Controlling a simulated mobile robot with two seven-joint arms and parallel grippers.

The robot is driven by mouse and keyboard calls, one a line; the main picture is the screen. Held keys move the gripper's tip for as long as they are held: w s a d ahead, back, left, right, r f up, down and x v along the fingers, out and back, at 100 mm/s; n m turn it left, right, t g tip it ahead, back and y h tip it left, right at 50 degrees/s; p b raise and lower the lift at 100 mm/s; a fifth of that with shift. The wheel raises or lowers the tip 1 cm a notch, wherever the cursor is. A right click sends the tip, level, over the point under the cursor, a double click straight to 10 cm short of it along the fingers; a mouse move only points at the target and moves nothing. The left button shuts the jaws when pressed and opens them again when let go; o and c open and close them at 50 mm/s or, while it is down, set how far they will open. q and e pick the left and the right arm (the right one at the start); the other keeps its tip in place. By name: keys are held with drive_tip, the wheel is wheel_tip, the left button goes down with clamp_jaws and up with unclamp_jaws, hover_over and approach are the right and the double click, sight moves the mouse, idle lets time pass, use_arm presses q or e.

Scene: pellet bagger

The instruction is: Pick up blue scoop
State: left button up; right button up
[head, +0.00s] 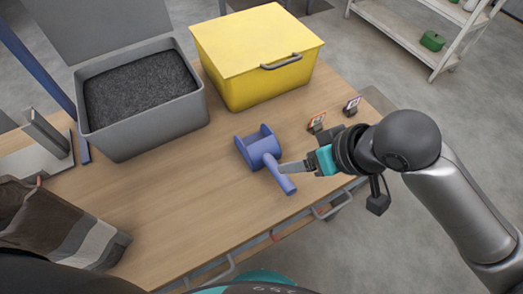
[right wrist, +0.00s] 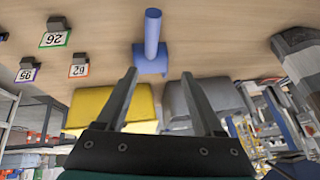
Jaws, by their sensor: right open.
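The blue scoop (head: 258,150) lies on the wooden table, its handle (head: 287,185) pointing toward the table's front edge. My right gripper (head: 284,168) comes in from the right, with its fingers beside the handle. In the right wrist view, my right gripper (right wrist: 160,73) has its two fingers spread apart with nothing held between them. The scoop also shows there (right wrist: 152,40), ahead of the fingertips and roughly between them. Whether a finger touches the handle is hard to tell. My left gripper is not in view.
A grey bin (head: 165,127) of dark pellets stands at the back left, beside a lidded yellow box (head: 243,85). Small numbered tags (head: 317,123) stand near the right edge. A brown and grey bag (head: 75,235) is at front left. The table's front middle is clear.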

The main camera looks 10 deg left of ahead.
drive_tip(key=d+r, duration=0.1)
drive_tip(key=g+b, duration=0.1)
drive_tip(key=b, duration=0.3)
approach(269, 162)
wheel_tip(269, 162, down, 4)
drive_tip(key=s+d, duration=0.1)
drive_tip(key=s, duration=0.1)
drive_tip(key=shift+h, duration=0.4)
drive_tip(key=b+x, duration=0.1)
drive_tip(key=x, duration=0.3)
drive_tip(key=shift+w+a+b, duration=0.1)
drive_tip(key=shift+a+b, duration=0.05)
drive_tip(key=shift+b, duration=0.25)
drive_tip(key=shift+w+a+f, duration=0.1)
drive_tip(key=shift+f, duration=0.1)
drive_tip(key=c, duration=0.6)
clamp_jaws()
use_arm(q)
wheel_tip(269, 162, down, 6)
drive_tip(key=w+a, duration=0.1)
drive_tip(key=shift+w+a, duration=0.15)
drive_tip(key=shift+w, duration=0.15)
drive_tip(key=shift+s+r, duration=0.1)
